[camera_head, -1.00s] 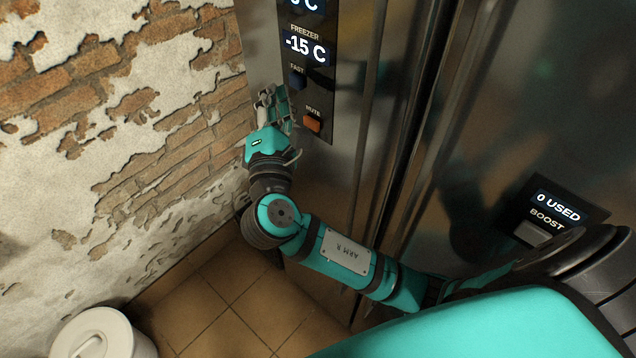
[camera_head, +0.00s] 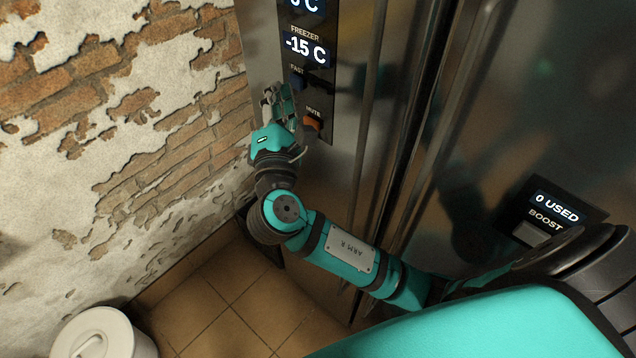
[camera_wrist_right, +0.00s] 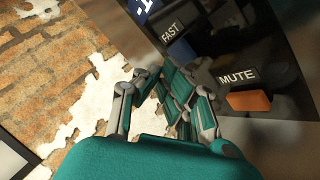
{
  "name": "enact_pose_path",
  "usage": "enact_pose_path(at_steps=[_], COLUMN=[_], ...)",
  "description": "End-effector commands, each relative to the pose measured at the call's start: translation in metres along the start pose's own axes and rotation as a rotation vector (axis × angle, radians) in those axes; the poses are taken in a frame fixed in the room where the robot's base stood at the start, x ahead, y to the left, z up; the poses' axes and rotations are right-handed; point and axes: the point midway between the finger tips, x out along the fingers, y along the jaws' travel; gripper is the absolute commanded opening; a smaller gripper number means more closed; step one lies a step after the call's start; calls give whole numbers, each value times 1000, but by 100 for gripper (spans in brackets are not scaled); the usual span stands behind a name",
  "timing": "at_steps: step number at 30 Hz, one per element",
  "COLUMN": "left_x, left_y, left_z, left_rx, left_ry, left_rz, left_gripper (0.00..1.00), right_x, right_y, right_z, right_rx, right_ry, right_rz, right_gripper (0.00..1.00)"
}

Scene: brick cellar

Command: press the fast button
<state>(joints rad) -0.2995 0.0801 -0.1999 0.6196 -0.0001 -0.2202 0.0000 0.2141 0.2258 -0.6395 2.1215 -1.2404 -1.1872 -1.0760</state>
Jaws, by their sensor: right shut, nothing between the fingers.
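The fast button (camera_head: 298,83) is a small dark blue button under the FAST label on the fridge's black control panel. In the right wrist view the button (camera_wrist_right: 182,51) lies just beyond my fingertips. My right gripper (camera_head: 278,92) is shut and empty, in front of the panel just left of and slightly below the button. In the right wrist view the gripper (camera_wrist_right: 158,76) points up towards the panel. I cannot tell whether the fingertips touch the button. My left gripper is not in view.
The orange mute button (camera_head: 312,123) sits below the fast button, close to my fingers. The freezer display (camera_head: 306,48) reads -15 C above. A boost button (camera_head: 531,234) is at the right. A brick wall (camera_head: 110,130) stands at the left, with a white lidded bin (camera_head: 103,335) below.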

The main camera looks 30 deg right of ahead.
Motion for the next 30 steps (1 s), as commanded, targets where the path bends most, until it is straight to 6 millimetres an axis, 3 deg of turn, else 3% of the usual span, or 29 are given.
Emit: enact_pose_path(at_steps=[30], left_x=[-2], left_y=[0], left_z=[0], left_rx=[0], left_ry=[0], left_rz=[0], left_gripper=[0], right_x=[3], right_y=[-2], right_z=[2], right_rx=[0], right_ry=[1], right_rz=[-1], right_gripper=[0])
